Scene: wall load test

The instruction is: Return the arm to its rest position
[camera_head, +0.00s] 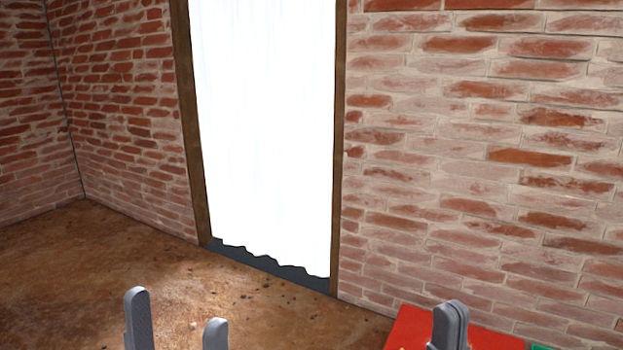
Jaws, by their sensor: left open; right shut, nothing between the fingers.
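My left gripper (177,322) shows at the bottom edge, left of centre. Its two grey fingers stand apart with nothing between them, over the brown floor. My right gripper (450,326) shows at the bottom right, its grey fingers together and empty. It is in front of a red surface (408,326); I cannot tell whether it touches it. The rest of both arms is out of view below the picture.
A brick wall (480,170) runs across the back and right. A white curtain-like panel (265,130) hangs in a brown-framed doorway (338,150). The brown floor (90,270) is open at the left. A bit of green (540,347) shows at the bottom right.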

